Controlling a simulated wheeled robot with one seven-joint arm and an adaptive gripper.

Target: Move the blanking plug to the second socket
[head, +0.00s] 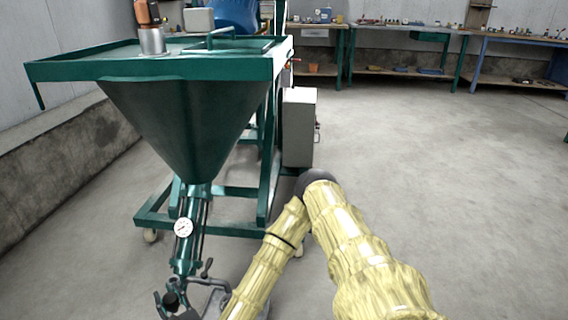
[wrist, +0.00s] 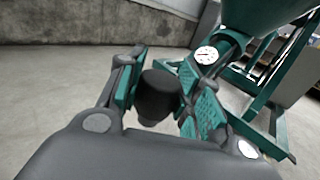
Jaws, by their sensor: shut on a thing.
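The black, round blanking plug (wrist: 158,98) sits between the green-padded fingers of my gripper (wrist: 160,92) in the wrist view. The fingers are shut on it. In the head view, my gripper (head: 174,300) is at the bottom, left of centre, by the lower end of the green pump tube (head: 186,252). The dark plug (head: 170,299) shows small there. I cannot make out the second socket in either view. The fingers and plug may hide fittings behind them.
A green hopper machine (head: 185,110) stands above my gripper on a wheeled frame. Floor at right is clear.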

